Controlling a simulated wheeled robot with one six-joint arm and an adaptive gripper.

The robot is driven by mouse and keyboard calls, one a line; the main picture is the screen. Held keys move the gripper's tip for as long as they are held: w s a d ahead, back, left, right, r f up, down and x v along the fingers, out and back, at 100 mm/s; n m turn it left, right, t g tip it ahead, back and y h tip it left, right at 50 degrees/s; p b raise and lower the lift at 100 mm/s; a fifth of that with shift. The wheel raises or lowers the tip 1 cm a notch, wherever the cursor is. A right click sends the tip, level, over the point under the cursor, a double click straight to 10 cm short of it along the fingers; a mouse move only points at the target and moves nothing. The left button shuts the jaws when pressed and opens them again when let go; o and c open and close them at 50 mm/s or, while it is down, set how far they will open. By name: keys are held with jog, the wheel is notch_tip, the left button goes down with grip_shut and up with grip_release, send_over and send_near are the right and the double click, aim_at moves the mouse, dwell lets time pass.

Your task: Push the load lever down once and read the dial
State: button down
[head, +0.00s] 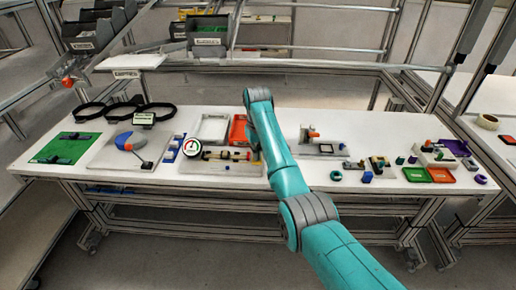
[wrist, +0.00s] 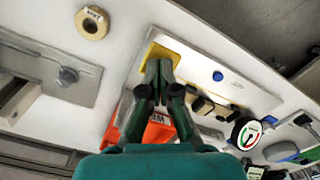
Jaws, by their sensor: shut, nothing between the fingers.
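The round dial (head: 192,147) has a white face with red and green marks. It stands at the left of a grey test plate (head: 215,170) and also shows in the wrist view (wrist: 246,134). Its reading is too small to tell. Dark and tan blocks (head: 228,155) form a row on the plate. I cannot single out the load lever for certain among these parts. My gripper (wrist: 158,65) is shut and empty, with its fingertips over a yellow patch (wrist: 173,49) at the plate's end. Contact cannot be told. In the head view my arm hides the gripper.
An orange bin (head: 238,131) and a white tray (head: 213,127) stand behind the plate. Left are blue blocks (head: 171,149) and a board with a blue-grey disc (head: 128,141). Right is a grey plate with an orange-tipped part (head: 312,134). Bare white table lies between fixtures.

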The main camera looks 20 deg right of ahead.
jog(key=shift+f, duration=0.85)
dwell(0.4)
notch_tip(320, 180, up, 10)
dwell(2.0)
jog(key=shift+s, duration=0.1)
dwell(0.4)
